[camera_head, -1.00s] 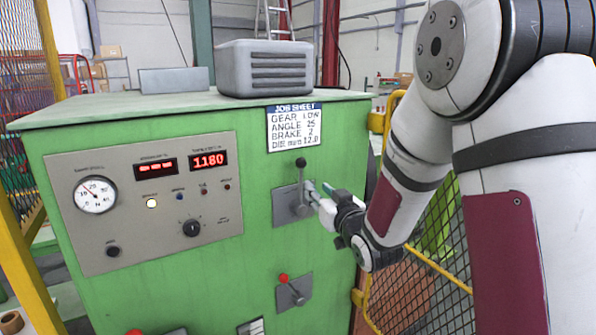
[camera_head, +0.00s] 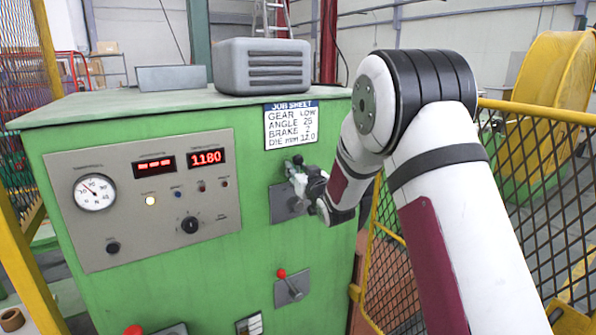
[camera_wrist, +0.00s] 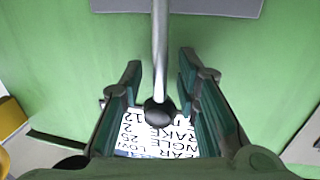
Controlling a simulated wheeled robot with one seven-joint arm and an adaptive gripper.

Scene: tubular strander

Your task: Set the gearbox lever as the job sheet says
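The gearbox lever is taken to be the upper lever with a black knob (camera_head: 297,160) on a grey plate (camera_head: 281,205), on the green cabinet front. In the wrist view its metal rod (camera_wrist: 160,45) and black knob (camera_wrist: 159,114) lie between my fingers. My gripper (camera_head: 303,178) is at this lever. In the wrist view my gripper (camera_wrist: 160,75) is open, with a finger on each side and gaps to the rod. My gripper hides part of the lever in the head view. The job sheet (camera_head: 291,125) reads gear LOW, angle 25, brake 2, die 12.0 mm.
A red-knobbed lever (camera_head: 290,284) sits lower on the cabinet. A panel (camera_head: 145,200) with a dial and red displays, one reading 1180, is on the left. A grey ribbed box (camera_head: 263,67) stands on top. Yellow-framed mesh fencing (camera_head: 535,190) stands on the right.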

